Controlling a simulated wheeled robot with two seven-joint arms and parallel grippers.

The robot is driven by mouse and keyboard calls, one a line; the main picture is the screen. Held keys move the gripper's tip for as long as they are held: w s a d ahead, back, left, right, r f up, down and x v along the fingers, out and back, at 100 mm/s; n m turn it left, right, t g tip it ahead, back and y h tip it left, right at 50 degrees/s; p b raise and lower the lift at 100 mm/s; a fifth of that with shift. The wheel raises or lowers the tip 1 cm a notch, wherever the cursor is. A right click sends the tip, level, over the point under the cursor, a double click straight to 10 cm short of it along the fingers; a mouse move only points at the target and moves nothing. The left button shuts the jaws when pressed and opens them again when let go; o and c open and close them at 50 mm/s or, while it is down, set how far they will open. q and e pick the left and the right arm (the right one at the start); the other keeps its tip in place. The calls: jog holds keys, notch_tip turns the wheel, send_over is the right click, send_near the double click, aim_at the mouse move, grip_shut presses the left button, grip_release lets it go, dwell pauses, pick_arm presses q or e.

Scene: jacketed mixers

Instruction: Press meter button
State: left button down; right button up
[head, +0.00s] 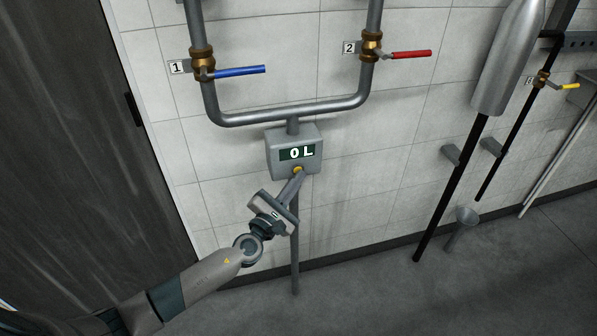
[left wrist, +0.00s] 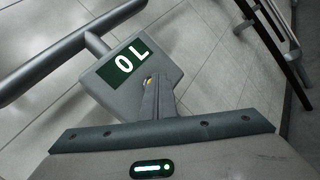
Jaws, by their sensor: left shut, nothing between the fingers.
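The grey meter box (head: 284,160) is fixed to the pipework on the tiled wall, and its dark green display (head: 297,152) reads "0 L". A yellow button (head: 297,170) is on the box face below the display. My left gripper (head: 298,174) is shut and empty, with its fingertips at the button, partly covering it. In the left wrist view the shut fingers (left wrist: 153,82) reach the meter box (left wrist: 128,105) just below the display (left wrist: 126,66), and only a sliver of yellow shows beside the tips. I cannot tell whether they touch or press it. My right gripper is not in view.
Above the meter, a valve with a blue handle (head: 238,71) is labelled 1 and one with a red handle (head: 408,54) is labelled 2. A grey cylinder (head: 507,58) and a yellow-handled valve (head: 569,86) are at the right. A dark door (head: 75,130) stands at left.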

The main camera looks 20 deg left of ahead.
pick_arm(q)
jog(key=shift+s+d, duration=0.45)
jog(key=shift+s, duration=0.25)
jog(key=shift+p, duration=0.3)
jog(key=shift+s+d+p, duration=0.4)
jog(key=shift+s+d, duration=0.3)
jog(key=shift+s, duration=0.35)
jog(key=shift+s+d+p, duration=0.35)
jog(key=shift+s+d, duration=0.35)
jog(key=shift+s, duration=0.35)
